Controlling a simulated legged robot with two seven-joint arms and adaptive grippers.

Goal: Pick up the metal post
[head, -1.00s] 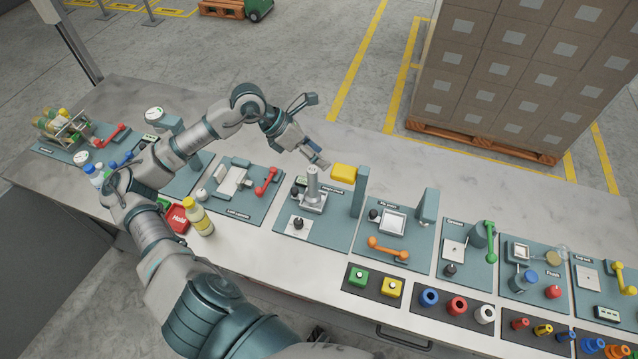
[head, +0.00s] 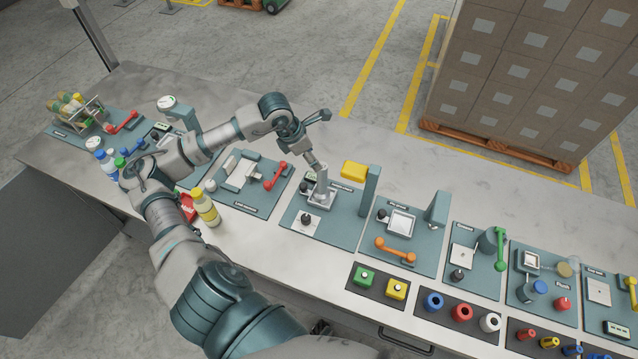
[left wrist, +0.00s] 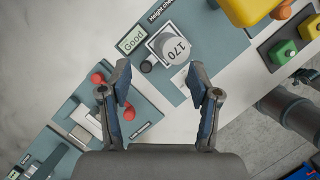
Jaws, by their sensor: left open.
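The metal post (head: 322,187) stands upright on its square base at the height-check station in the head view. In the left wrist view I look down on its round top (left wrist: 172,48), marked 170. My right gripper is out of view.
A teal upright (head: 370,190) and a yellow block (head: 354,169) stand right of the post. A black knob (head: 305,218) is in front of it. A red-handled station (head: 275,175) lies to the left. The table behind the station is bare.

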